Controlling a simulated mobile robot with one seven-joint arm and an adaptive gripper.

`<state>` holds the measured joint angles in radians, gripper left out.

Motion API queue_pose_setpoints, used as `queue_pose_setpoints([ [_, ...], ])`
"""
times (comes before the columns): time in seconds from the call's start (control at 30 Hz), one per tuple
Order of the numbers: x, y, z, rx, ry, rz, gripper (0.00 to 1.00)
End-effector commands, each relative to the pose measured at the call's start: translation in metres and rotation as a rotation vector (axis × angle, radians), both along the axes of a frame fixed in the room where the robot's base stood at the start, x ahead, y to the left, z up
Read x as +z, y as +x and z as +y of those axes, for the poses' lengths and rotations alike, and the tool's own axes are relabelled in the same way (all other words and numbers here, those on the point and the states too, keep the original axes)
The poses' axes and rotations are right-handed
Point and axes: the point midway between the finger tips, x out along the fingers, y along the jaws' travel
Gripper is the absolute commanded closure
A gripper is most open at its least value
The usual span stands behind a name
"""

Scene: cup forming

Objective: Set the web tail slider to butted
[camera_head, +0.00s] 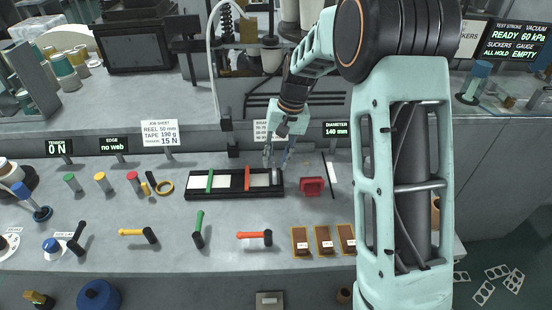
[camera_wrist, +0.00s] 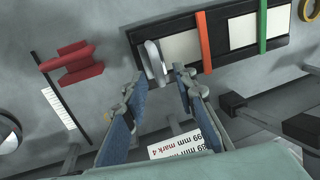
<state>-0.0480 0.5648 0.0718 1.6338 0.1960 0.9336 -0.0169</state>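The long black board (camera_head: 235,195) lies on the bench, with pale panels and a green and an orange-red strip across it. In the wrist view the board (camera_wrist: 220,60) runs across the top. A grey upright tab or handle (camera_wrist: 155,62) stands at its near end. It looks like the slider's grip, but I see no label naming it the web tail slider. My gripper (camera_head: 277,160) is above the board's right end, pointing down. In the wrist view my gripper (camera_wrist: 158,82) is open and empty, with the tab just beyond and between its fingertips, apparently not held.
A red block (camera_head: 312,186) lies right of the board, beside a dark rod and white scale strip (camera_head: 331,170). Signs on stands (camera_head: 161,133) line the back. A small display reads "no web" (camera_head: 114,145).

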Motion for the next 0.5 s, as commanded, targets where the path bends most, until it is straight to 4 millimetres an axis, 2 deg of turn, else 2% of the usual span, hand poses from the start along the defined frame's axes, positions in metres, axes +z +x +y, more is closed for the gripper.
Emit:
queue_pose_setpoints([
  [0.17,0.0,-0.0001,0.0001,0.0,0.0,0.0,0.74],
  [0.4,0.0003,-0.0001,-0.0001,0.0,0.0,0.0,0.99],
  [0.5,0.0004,-0.0001,-0.0001,0.0,0.0,0.0,1.0],
])
